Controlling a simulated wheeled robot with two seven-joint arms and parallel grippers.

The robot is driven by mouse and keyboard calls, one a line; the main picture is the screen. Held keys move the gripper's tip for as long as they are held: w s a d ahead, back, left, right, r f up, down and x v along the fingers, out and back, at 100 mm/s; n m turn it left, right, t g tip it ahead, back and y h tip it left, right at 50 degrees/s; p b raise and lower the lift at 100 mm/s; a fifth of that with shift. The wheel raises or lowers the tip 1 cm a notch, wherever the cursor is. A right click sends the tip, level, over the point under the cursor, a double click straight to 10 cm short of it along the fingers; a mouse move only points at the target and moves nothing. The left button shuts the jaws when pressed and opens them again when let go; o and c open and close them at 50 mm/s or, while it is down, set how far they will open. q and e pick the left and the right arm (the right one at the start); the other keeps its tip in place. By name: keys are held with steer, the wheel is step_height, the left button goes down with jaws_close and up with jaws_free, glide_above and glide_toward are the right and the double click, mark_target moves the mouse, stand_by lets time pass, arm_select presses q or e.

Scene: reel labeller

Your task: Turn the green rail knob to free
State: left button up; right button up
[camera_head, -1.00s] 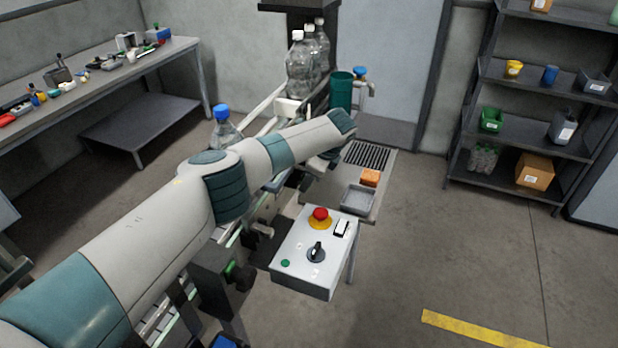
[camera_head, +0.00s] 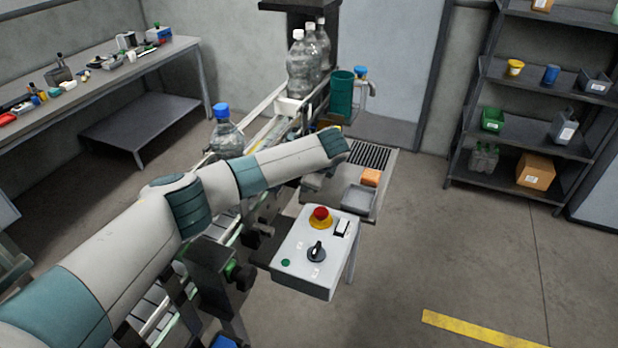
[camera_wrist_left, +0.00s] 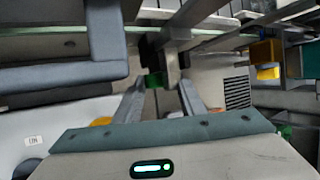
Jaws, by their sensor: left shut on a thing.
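My left arm crosses the head view from the lower left and its far end is over the conveyor, so the left gripper is hidden there. In the left wrist view my left gripper (camera_wrist_left: 160,88) shows its two fingers with the green rail knob (camera_wrist_left: 155,80) between their tips; it is shut on it. The knob sits by a grey metal post, and its turned angle cannot be made out. In the head view another dark knob with a green part (camera_head: 234,269) is on the near side of the conveyor frame. My right gripper is out of view.
A control box (camera_head: 302,278) with a red stop button (camera_head: 320,215) stands just right of the conveyor. A blue-capped bottle (camera_head: 226,138) stands on the conveyor behind my arm; clear bottles (camera_head: 300,68) stand farther back. The floor at right is clear up to the shelf (camera_head: 530,142).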

arm_select(q)
steer(key=o, duration=1)
steer(key=shift+o, duration=0.2)
steer(key=b+v, duration=0.6)
steer(key=v, duration=1.1)
steer(key=shift+r+b, duration=0.2)
steer(key=shift+b, duration=0.2)
steer(key=shift+d, duration=0.15)
